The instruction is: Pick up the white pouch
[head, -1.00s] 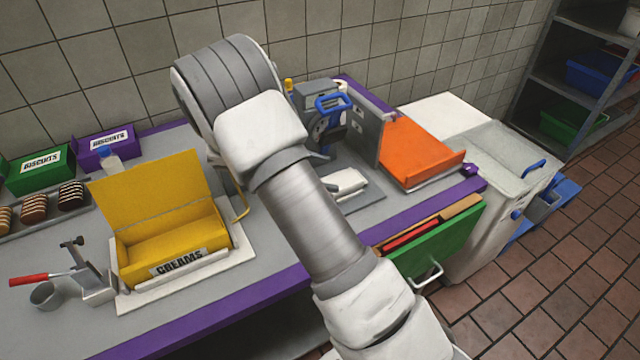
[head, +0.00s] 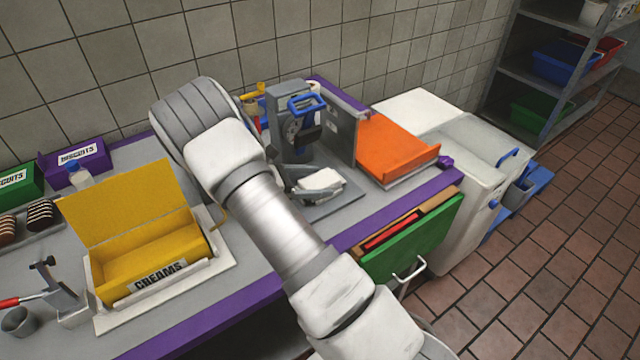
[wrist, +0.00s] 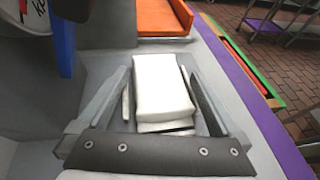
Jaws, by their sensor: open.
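The white pouch (wrist: 160,84) lies on a grey plate at the base of the press-like machine, seen in the wrist view between my gripper's two fingers. It seems to rest on another pale flat piece. In the head view the white pouch (head: 325,184) shows just right of my gripper (head: 318,183), partly covered by it. My gripper (wrist: 163,100) is open, with one finger on each side of the pouch. I cannot tell whether either finger touches it.
The grey machine (head: 290,115) with a blue handle stands just behind the pouch. An orange tray (head: 395,148) is to the right. A yellow creams box (head: 150,260) stands open at left. A green-fronted drawer (head: 415,245) is open below the purple counter edge.

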